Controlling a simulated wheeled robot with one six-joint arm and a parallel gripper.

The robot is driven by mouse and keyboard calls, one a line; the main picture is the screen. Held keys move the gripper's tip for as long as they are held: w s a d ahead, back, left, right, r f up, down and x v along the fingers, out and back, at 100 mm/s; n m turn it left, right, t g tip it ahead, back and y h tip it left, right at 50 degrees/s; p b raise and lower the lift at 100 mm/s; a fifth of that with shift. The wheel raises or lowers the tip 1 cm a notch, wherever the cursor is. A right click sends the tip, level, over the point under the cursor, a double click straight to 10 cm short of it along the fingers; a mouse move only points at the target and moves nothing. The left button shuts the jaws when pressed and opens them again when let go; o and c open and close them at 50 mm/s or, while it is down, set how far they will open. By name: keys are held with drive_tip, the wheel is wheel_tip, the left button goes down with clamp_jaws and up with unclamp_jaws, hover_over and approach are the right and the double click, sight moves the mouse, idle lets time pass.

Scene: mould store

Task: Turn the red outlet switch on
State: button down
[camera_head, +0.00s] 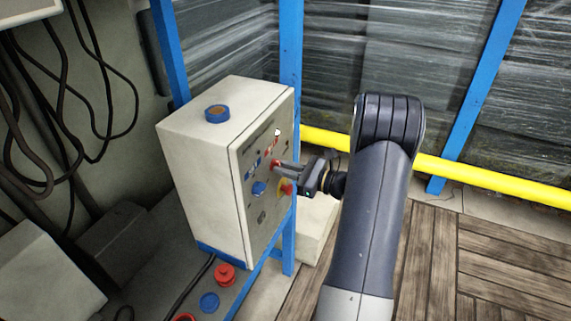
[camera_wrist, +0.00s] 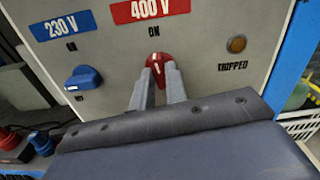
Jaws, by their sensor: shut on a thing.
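The red outlet switch (camera_wrist: 156,64) is on the front of a pale control box (camera_head: 192,160), below a red "400 V" label (camera_wrist: 150,9) and the word ON. In the wrist view its white mark looks roughly upright, toward ON. My gripper (camera_wrist: 158,80) is shut on the switch, one finger on each side of the knob. In the head view my gripper (camera_head: 278,166) reaches the box front from the right. The fingers hide the lower part of the switch and any lettering under it.
A blue switch (camera_wrist: 84,78) sits left under a "230 V" label (camera_wrist: 62,25). An orange lamp marked TRIPPED (camera_wrist: 236,44) is to the right. A red and yellow button (camera_head: 287,188) lies below my gripper. Blue posts and a yellow rail (camera_head: 480,178) stand behind.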

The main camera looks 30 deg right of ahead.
drive_tip(key=shift+m+p, duration=0.4)
drive_tip(key=shift+m, duration=0.4)
drive_tip(key=shift+f, duration=0.1)
drive_tip(key=c, duration=1.4)
unclamp_jaws()
drive_tip(key=shift+c, duration=0.2)
drive_tip(key=b+v, duration=0.1)
drive_tip(key=v, duration=1)
drive_tip(key=shift+w, duration=0.1)
drive_tip(key=x, duration=1)
drive_tip(key=shift+w+a+p, duration=0.3)
drive_tip(key=shift+p, duration=0.1)
